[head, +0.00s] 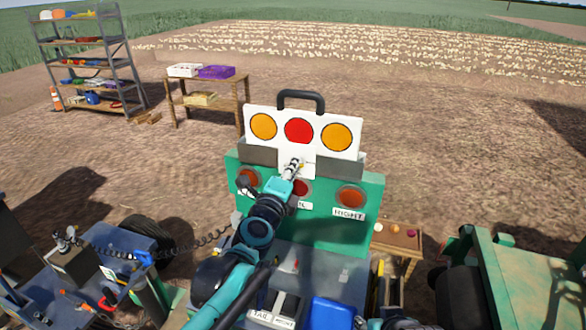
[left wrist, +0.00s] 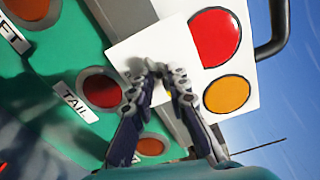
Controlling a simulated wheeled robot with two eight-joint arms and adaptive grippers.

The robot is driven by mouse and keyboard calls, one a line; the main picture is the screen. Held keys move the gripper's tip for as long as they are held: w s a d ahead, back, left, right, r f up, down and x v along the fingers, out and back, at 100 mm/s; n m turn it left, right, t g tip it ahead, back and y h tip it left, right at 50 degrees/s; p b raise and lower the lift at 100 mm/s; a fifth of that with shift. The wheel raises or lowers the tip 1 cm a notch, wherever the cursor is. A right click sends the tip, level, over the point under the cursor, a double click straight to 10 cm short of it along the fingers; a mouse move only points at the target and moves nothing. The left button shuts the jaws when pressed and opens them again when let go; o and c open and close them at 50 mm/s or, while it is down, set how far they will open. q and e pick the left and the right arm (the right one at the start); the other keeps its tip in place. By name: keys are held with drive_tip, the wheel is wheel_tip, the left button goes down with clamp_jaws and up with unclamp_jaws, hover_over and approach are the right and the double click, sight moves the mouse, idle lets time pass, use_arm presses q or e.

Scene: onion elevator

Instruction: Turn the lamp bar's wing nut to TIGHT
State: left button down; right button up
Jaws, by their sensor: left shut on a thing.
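The lamp bar (head: 318,148) is a white panel with two orange lamps, a red lamp between them and a black handle on top. It stands upright against the green board (head: 325,228), and its white face also shows in the left wrist view (left wrist: 135,45). My left gripper (head: 294,164) reaches the lower middle of the panel. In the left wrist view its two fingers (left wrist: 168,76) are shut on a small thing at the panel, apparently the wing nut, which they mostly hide. I cannot read any TIGHT mark or the nut's angle.
A blue bin (head: 333,312) lies below. A small wooden table (head: 388,243) stands at the right. A shelf (head: 92,60) and a wooden table (head: 208,88) stand behind.

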use_arm(q)
drive_tip(key=shift+s+f, duration=0.1)
idle(0.4)
drive_tip(key=c, duration=1.5)
unclamp_jaws()
drive_tip(key=shift+d, duration=0.1)
drive_tip(key=shift+o, duration=0.2)
drive_tip(key=v, duration=1.2)
drive_tip(key=shift+d, duration=0.1)
